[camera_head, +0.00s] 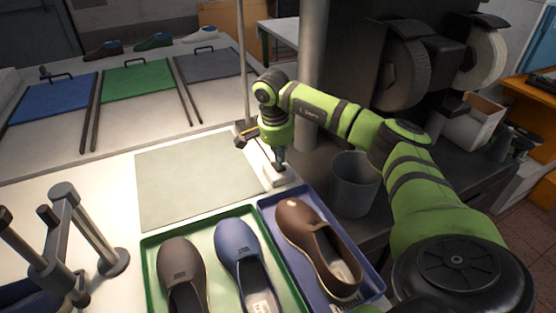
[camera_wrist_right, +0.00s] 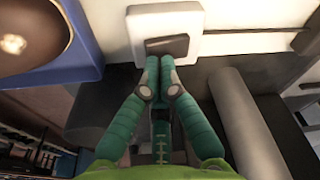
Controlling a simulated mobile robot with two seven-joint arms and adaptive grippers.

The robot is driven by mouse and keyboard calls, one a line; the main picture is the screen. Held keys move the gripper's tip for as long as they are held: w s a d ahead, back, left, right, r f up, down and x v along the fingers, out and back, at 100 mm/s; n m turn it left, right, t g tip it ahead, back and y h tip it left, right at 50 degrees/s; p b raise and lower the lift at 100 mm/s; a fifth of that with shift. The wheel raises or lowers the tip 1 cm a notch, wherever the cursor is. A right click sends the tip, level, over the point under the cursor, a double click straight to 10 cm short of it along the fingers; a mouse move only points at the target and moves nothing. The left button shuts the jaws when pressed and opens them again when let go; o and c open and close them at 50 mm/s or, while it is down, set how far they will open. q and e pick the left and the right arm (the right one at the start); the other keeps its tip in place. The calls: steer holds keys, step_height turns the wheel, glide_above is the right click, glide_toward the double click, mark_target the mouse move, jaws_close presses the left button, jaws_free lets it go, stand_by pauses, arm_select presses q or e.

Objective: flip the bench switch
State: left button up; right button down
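The bench switch shows in the right wrist view as a white plate with a dark rocker (camera_wrist_right: 167,47). In the head view its pale plate (camera_head: 279,177) sits on the bench beside the grey-green mat. My right gripper (camera_head: 280,163) points down at the switch. In the right wrist view my right gripper (camera_wrist_right: 160,62) has its two teal fingertips together with nothing between them. The tips are at the near edge of the rocker; I cannot tell whether they touch it. Which way the rocker is tilted is unclear. My left gripper is not in view.
A green tray (camera_head: 150,262) with a brown and a blue shoe and a blue tray (camera_head: 372,272) with a brown shoe lie in front. A grey bin (camera_head: 354,185) stands right of the switch. A thin pole (camera_head: 243,60) rises behind. The mat (camera_head: 195,178) is bare.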

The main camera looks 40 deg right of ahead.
steer(key=shift+f+b, duration=0.35)
steer(key=shift+f, duration=0.35)
stand_by(0.4)
step_height(320, 180, up, 7)
steer(key=p, duration=0.6)
steer(key=shift+s+f, duration=0.1)
stand_by(0.5)
